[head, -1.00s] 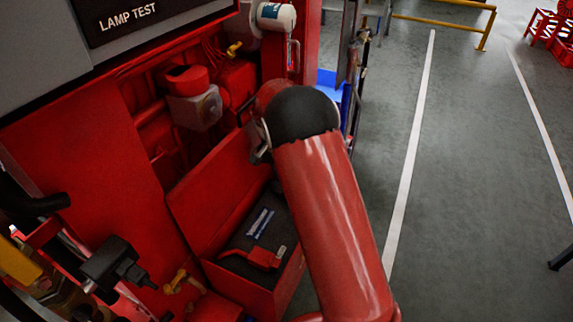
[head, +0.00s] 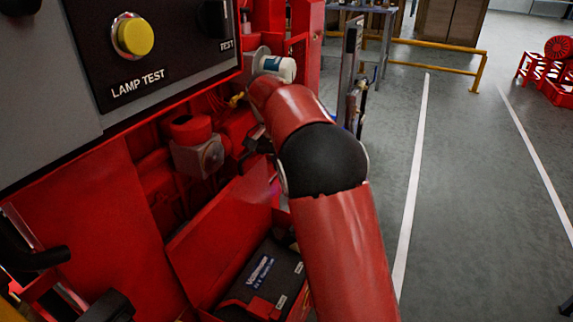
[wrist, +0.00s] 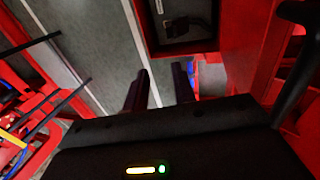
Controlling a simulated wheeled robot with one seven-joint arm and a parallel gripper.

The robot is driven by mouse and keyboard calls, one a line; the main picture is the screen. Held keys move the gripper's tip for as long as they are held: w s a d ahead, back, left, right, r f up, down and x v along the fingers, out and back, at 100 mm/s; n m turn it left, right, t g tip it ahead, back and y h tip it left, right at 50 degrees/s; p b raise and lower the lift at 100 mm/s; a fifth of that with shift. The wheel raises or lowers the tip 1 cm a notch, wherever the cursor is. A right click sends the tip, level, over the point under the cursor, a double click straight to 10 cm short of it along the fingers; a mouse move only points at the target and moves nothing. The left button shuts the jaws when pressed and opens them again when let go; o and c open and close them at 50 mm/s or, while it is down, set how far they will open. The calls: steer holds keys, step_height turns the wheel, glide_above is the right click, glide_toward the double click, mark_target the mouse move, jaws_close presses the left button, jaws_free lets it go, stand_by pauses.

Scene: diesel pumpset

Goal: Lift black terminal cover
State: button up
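My gripper (wrist: 161,72) shows in the wrist view, with its two dark fingers apart and nothing visible between them. In the head view my red arm hides most of it. A black battery (head: 284,262) with a blue-and-white label sits in an open red box. A red terminal cover (head: 250,307) lies on its near edge. I cannot surely make out the black terminal cover in the head view; my arm hides the battery's right side. In the wrist view the battery box's dark inside (wrist: 180,38) is at the top, beyond and apart from the fingers, with dark shapes that I cannot tell apart.
The red box's raised lid (head: 215,235) stands at the battery's left. A grey panel with a yellow lamp-test button (head: 133,36) overhangs at upper left. A clear-sided filter bowl (head: 198,157) is behind the box. Open grey floor (head: 460,200) lies to the right.

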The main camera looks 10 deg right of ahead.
mark_target(292, 234)
steer(key=shift+r, duration=0.45)
steer(key=shift+c, duration=0.5)
steer(key=shift+s+d+f, duration=0.1)
steer(key=shift+d+f, duration=0.15)
steer(key=shift+c, duration=1.2)
steer(key=s+d+f+y+b, duration=0.1)
steer(key=d+f+y+b, duration=0.1)
steer(key=d+f, duration=0.1)
steer(key=s+d+f+t+y+b, duration=0.1)
steer(key=y, duration=0.1)
steer(key=shift+s+d+f+n, duration=0.15)
steer(key=shift+s+f+n, duration=0.1)
steer(key=shift+s+n, duration=0.1)
jaws_close()
steer(key=s+d+f+t+y+b, duration=0.3)
steer(key=s+d+t+y+b, duration=0.1)
steer(key=t, duration=0.1)
steer(key=b+x, duration=0.1)
steer(key=x, duration=1.2)
steer(key=shift+w+a+f, duration=0.15)
steer(key=shift+w+f, duration=0.1)
